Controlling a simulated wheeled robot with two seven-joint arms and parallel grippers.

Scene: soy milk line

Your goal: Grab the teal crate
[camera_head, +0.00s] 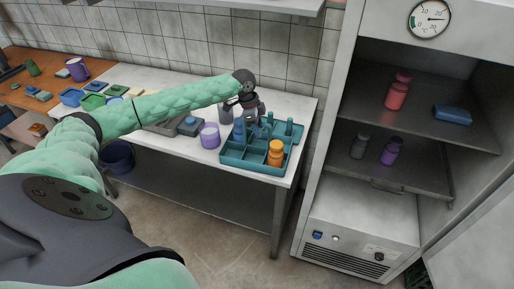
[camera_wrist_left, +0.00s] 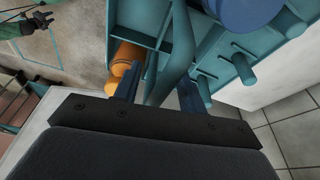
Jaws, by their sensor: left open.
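The teal crate (camera_head: 240,159) stands on the white table near its right end, with an orange bottle (camera_head: 275,154) in a front compartment and a blue item behind. My left gripper (camera_head: 255,124) is above the crate's middle, pointing down. In the left wrist view, its two blue fingers (camera_wrist_left: 158,92) are apart, with the crate's teal handle bar (camera_wrist_left: 182,50) showing between them. I cannot tell whether they touch the bar. The orange bottle (camera_wrist_left: 125,57) is beside one finger. A green and dark part, seemingly my right gripper (camera_wrist_left: 42,20), shows small at the upper left.
A purple cup (camera_head: 209,136) stands just left of the crate. Small trays (camera_head: 94,101) and blocks lie further left. An open cabinet (camera_head: 408,215) with bottles and a blue box (camera_head: 453,115) on its shelves stands to the right. Tiled wall is behind; the floor in front is clear.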

